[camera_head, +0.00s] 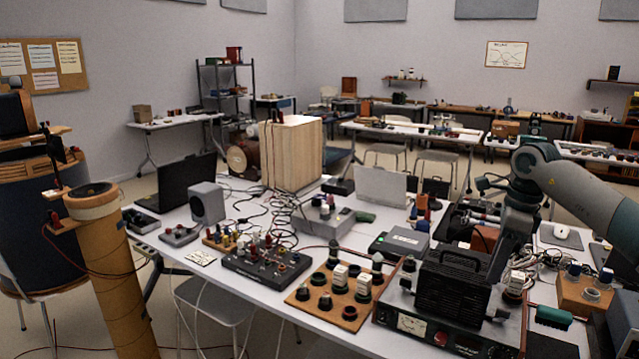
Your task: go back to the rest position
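My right arm comes in from the right edge, bends at a dark joint and reaches down over the front right of the white table. Its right gripper (502,262) is low beside a black ribbed box (452,292). The fingertips merge with the dark things around them, so I cannot tell whether they are open, shut or touching the box. The black box stands on or against a red-and-black meter unit (430,332) at the table's front. My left gripper is not in view.
The white table (190,250) is crowded: a grey speaker (207,203), a black laptop (187,181), a tall wooden box (291,152), a wooden board with black knobs (340,297) and cables. A cardboard-like column (112,270) stands at left. Open air lies above the table's middle.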

